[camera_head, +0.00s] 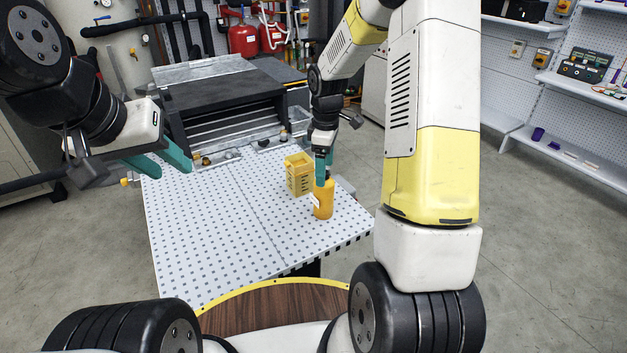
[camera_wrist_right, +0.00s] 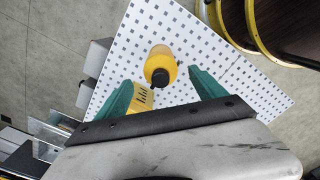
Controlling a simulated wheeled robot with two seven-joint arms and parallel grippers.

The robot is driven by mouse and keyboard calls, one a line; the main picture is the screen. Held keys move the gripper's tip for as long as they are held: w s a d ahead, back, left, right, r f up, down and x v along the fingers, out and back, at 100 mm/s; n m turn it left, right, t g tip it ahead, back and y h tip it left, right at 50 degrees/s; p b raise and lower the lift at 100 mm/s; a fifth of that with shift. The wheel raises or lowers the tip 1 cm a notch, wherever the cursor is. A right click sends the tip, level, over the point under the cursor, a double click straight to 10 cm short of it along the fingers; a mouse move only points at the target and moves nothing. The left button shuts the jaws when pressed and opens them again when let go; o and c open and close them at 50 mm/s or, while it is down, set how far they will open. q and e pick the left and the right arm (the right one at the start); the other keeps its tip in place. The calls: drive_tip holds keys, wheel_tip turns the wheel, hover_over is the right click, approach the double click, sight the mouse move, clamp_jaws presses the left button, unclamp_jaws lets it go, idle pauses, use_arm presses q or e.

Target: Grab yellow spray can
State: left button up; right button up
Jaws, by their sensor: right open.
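A yellow spray can (camera_head: 323,202) with a dark top stands upright near the right edge of the white perforated bench top (camera_head: 210,225). My right gripper (camera_head: 321,172) is above and just behind it, fingers pointing down, partly overlapping its top. In the right wrist view the can (camera_wrist_right: 158,62) shows from above, ahead of and between the two spread teal fingers of the right gripper (camera_wrist_right: 160,78). They are open and hold nothing; I cannot tell whether they touch the can. My left gripper (camera_head: 176,166) is open and empty above the bench's left side.
A yellow box (camera_head: 298,176) stands just behind and left of the can; it also shows beside the left finger in the wrist view (camera_wrist_right: 140,99). A black-and-grey unit (camera_head: 225,100) is at the bench's back. The bench's front left is clear.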

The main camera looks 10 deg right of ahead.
sight(324, 190)
wheel_tip(324, 190, down, 9)
drive_tip(key=shift+r, duration=0.1)
clamp_jaws()
idle(0.7)
drive_tip(key=shift+r, duration=0.1)
